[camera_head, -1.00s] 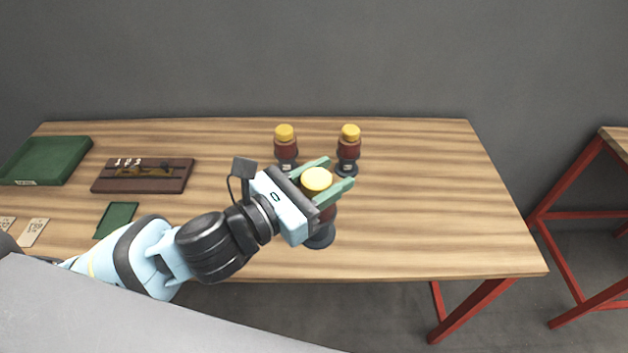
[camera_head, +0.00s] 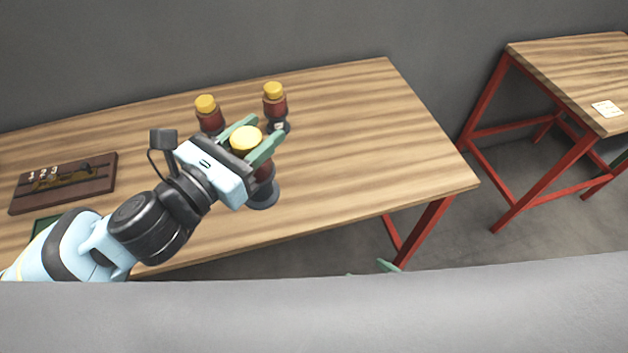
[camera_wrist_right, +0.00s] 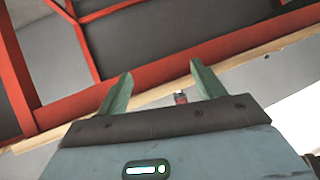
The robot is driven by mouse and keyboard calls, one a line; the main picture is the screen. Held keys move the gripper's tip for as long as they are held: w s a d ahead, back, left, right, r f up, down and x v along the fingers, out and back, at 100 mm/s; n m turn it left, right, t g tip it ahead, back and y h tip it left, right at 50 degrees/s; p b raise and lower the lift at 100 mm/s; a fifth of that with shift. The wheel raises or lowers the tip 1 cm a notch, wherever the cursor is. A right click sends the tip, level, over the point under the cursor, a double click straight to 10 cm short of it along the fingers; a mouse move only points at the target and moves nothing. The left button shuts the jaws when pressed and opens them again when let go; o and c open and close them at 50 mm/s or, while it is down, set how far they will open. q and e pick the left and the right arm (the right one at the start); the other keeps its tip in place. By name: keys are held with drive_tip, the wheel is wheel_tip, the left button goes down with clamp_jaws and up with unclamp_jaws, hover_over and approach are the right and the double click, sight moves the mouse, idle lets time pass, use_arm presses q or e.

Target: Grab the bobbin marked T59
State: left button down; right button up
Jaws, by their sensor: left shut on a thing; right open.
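A bobbin (camera_head: 263,174) with a yellow top, dark red winding and dark round base is near the table's front edge. My left gripper (camera_head: 266,130) is shut on it near its top; I cannot tell whether its base touches the table. Two similar bobbins stand upright behind it, one at the back left (camera_head: 208,117) and one at the back right (camera_head: 275,105). Their markings are too small to read. My right gripper (camera_wrist_right: 160,90) is open and empty in the right wrist view; only its green fingertips show at the head view's bottom edge.
The wooden table (camera_head: 370,150) is clear to the right of the bobbins. A brown board marked 1 2 3 (camera_head: 65,180) lies at left, with a green piece partly hidden below it. A second red-legged table (camera_head: 570,75) bearing a white card (camera_head: 607,108) stands at right.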

use_arm(q)
drive_tip(key=shift+r, duration=0.1)
use_arm(e)
drive_tip(key=w+a+r+n+y, duration=0.4)
drive_tip(key=w+a+r+y, duration=0.25)
drive_tip(key=r, duration=0.45)
drive_tip(key=n+g+y, duration=0.5)
drive_tip(key=n, duration=0.2)
approach(268, 194)
wheel_tip(268, 194, up, 3)
drive_tip(key=w+a, duration=0.1)
drive_tip(key=shift+t, duration=0.3)
drive_tip(key=x, duration=1.2)
drive_tip(key=shift+w+a, duration=0.1)
drive_tip(key=shift+a, duration=0.1)
drive_tip(key=c, duration=0.8)
use_arm(q)
drive_tip(key=c, duration=0.7)
unclamp_jaws()
drive_tip(key=shift+c, duration=0.2)
use_arm(e)
drive_tip(key=shift+r, duration=0.1)
drive_tip(key=shift+c, duration=0.2)
